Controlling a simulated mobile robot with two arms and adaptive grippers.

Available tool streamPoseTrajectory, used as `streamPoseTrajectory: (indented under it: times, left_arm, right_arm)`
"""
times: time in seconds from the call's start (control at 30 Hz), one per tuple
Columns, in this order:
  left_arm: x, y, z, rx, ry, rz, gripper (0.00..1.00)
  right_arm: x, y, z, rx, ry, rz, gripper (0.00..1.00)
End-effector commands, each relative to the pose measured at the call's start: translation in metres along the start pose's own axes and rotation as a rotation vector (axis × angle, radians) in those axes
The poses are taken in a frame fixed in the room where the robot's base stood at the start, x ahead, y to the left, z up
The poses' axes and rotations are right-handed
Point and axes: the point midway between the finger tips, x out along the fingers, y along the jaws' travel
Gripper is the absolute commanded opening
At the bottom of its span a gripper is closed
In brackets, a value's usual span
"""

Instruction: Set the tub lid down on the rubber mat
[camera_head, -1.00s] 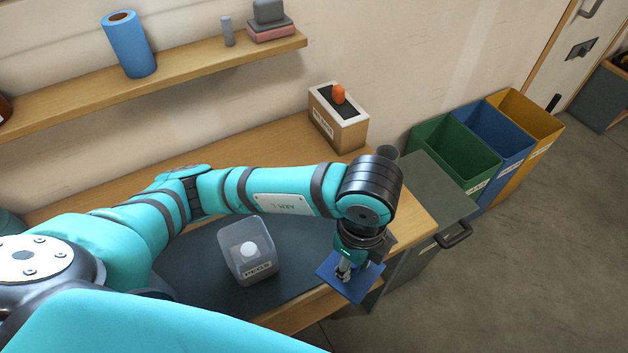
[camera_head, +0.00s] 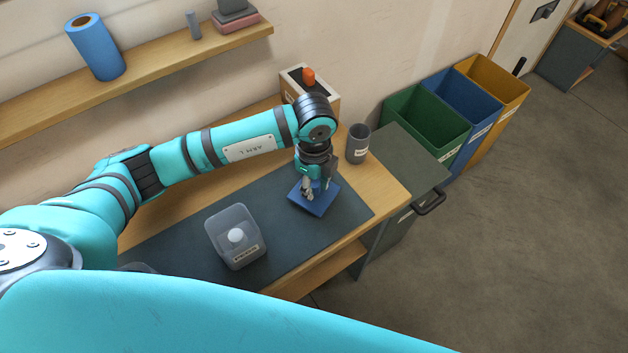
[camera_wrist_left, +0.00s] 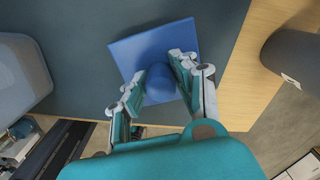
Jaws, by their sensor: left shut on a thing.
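The tub lid is a flat blue square with a round knob; it shows in the head view (camera_head: 311,199) and in the left wrist view (camera_wrist_left: 135,50). My left gripper (camera_head: 310,189) is shut on the lid's knob, seen closely in the left wrist view (camera_wrist_left: 159,80). The lid is over the right part of the dark rubber mat (camera_head: 190,262). I cannot tell whether it touches the mat or hangs just above it. A clear tub (camera_head: 238,251) with a white round thing inside stands open on the mat, left of the lid. My right gripper is not in view.
A grey cup (camera_head: 358,143) stands on the wooden bench right of the gripper. A box with an orange top piece (camera_head: 308,78) stands behind my arm. Green (camera_head: 426,117), blue and yellow bins stand to the right. Bare mat lies between tub and lid.

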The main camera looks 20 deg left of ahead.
Motion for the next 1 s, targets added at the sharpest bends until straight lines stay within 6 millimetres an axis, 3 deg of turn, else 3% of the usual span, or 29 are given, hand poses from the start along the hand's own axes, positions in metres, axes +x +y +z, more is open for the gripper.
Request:
streamPoseTrajectory:
  times: [0.4, 0.43, 0.57, 0.83, 1.0]
  left_arm:
    - [0.008, 0.000, -0.001, 0.000, 0.000, -0.001, 0.00]
    - [0.006, 0.000, 0.000, 0.000, 0.000, -0.001, 0.31]
    - [0.006, 0.000, 0.000, 0.000, 0.000, -0.001, 0.48]
    - [0.005, 0.000, -0.001, 0.000, 0.000, -0.001, 0.50]
    - [-0.006, -0.001, -0.001, 0.000, 0.001, -0.004, 0.50]
  right_arm:
    - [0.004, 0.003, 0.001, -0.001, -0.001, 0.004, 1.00]
    - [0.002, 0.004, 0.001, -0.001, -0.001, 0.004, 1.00]
    - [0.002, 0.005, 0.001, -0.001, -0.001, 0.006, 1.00]
    - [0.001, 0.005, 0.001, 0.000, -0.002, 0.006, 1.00]
    - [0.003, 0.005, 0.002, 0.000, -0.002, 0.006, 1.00]
